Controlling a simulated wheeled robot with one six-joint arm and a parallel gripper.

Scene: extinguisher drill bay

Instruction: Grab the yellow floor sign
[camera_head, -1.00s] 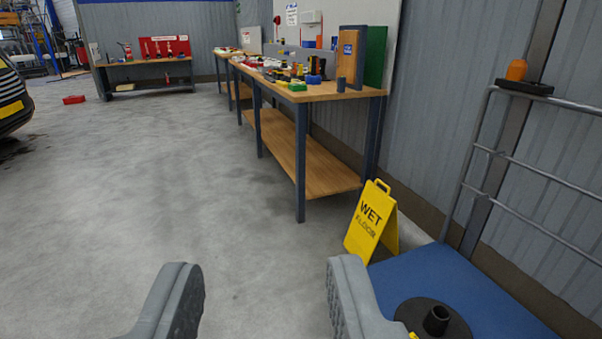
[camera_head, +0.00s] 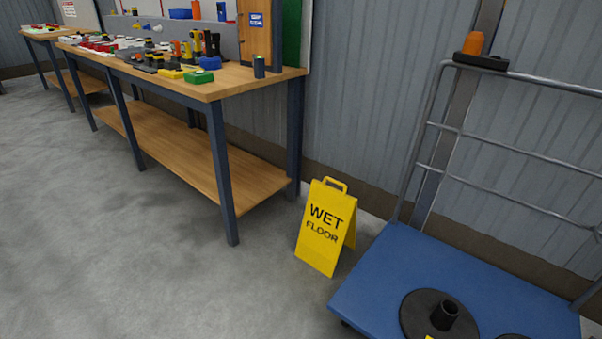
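The yellow floor sign (camera_head: 324,228) stands upright as an A-frame on the grey concrete floor, a little right of centre. It has a handle loop on top and reads "WET FLOOR". It stands between the workbench leg and the blue platform trolley, with the wall behind it. Nothing covers its front face. My gripper does not show in the current view, so its opening and its distance to the sign cannot be seen.
A wooden workbench (camera_head: 186,142) with tools on top stands left of the sign. A blue platform trolley (camera_head: 385,290) with metal rails and black round bases (camera_head: 425,318) is close on the right. Open floor (camera_head: 90,250) lies at the front left.

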